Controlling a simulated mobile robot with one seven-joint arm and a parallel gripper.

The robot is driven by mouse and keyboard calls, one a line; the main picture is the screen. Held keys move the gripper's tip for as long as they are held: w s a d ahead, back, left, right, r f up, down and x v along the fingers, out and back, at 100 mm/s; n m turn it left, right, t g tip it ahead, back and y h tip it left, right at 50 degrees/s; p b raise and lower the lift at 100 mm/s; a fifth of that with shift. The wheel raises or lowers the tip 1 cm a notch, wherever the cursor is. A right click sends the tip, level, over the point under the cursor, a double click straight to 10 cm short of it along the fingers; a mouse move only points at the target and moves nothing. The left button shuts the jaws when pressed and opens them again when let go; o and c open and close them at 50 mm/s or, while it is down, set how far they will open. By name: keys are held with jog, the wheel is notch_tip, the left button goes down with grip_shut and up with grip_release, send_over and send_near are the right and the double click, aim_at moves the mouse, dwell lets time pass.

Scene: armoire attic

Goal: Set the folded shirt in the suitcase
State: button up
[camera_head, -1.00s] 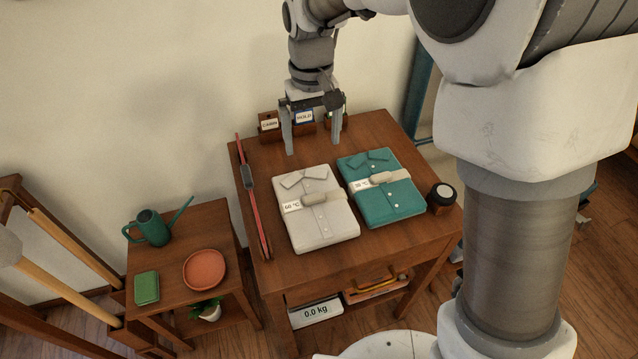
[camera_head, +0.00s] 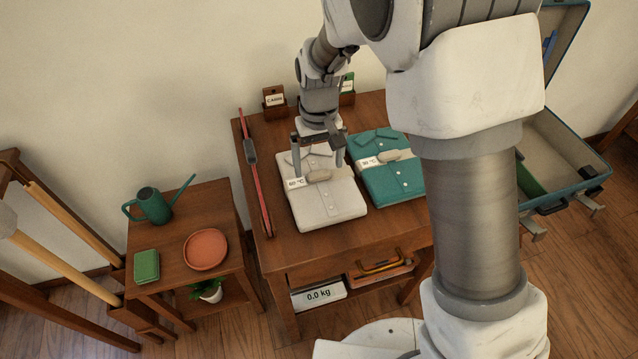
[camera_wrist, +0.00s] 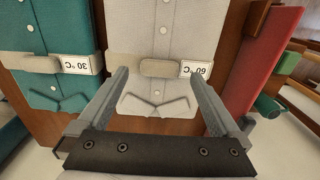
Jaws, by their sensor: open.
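A folded light grey shirt (camera_head: 326,203) lies on the wooden table, with a band, a tan toggle and a 60 °C tag. A folded teal shirt (camera_head: 398,184) with a 30 °C tag lies to its right. My gripper (camera_head: 319,172) is open over the collar end of the grey shirt, fingers pointing down. In the wrist view, the fingers (camera_wrist: 165,100) stand apart on either side of the grey shirt's collar, short of its toggle (camera_wrist: 160,68). I cannot tell whether they touch the cloth. The open teal suitcase (camera_head: 562,205) is at the right, partly hidden behind my arm.
A red flat object (camera_head: 258,185) stands along the table's left edge. Small labelled holders (camera_head: 274,100) stand at the back. A side table at left bears a watering can (camera_head: 153,206), a green block (camera_head: 146,266) and a terracotta dish (camera_head: 205,250). A 0.0 kg display (camera_head: 318,296) sits below the tabletop.

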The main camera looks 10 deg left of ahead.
notch_tip(320, 180, down, 2)
jog(key=shift+f, duration=0.15)
grip_shut()
dwell(0.4)
